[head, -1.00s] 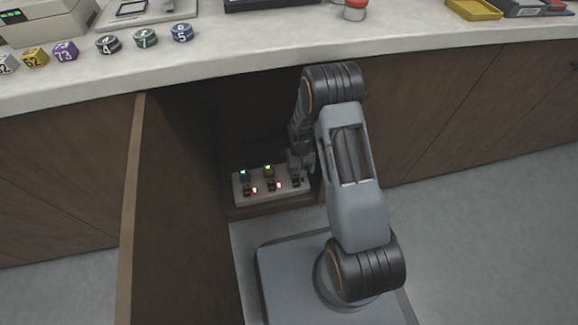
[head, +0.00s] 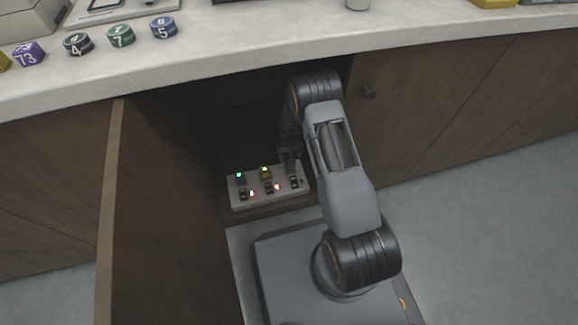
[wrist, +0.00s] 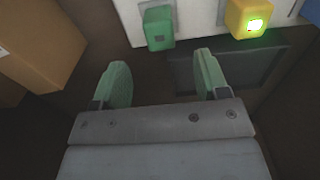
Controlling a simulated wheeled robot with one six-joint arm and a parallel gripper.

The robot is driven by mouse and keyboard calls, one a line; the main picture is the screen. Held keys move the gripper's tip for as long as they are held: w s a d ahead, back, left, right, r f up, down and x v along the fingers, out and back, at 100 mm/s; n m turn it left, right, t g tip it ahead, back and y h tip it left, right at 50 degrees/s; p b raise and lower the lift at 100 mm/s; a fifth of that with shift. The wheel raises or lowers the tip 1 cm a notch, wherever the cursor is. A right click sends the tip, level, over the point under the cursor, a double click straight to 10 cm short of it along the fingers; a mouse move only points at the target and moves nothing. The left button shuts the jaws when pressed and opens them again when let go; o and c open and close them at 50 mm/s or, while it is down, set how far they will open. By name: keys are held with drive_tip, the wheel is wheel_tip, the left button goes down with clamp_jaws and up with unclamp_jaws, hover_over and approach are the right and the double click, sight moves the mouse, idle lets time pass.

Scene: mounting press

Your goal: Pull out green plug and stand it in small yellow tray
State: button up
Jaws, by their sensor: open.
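The green plug (wrist: 159,28) sits in the white power strip (wrist: 199,18) at the top of the wrist view. My gripper (wrist: 162,63) is open and empty, its two green-tipped fingers spread just short of the plug, one to either side of its line. In the head view the strip (head: 240,204) lies inside the open cabinet, and my arm reaches in over its right end. The green plug cannot be made out there, behind my gripper. The small yellow tray (head: 492,3) is on the counter at the top right, mostly cut off by the frame.
A yellow plug (wrist: 248,16) with a lit light is beside the green one. A blue plug (head: 239,177) is at the strip's left. The open cabinet door (head: 150,210) stands to the left, and the counter (head: 250,50) overhangs above.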

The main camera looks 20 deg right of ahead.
wheel_tip(320, 180, down, 6)
drive_tip(key=b, duration=0.4)
drive_tip(key=shift+r, duration=0.25)
drive_tip(key=shift+f, duration=1.75)
drive_tip(key=shift+c, duration=0.2)
clamp_jaws()
drive_tip(key=shift+r+p, duration=0.1)
drive_tip(key=shift+p, duration=0.2)
drive_tip(key=shift+r+p, duration=2.05)
drive_tip(key=shift+r, duration=0.9)
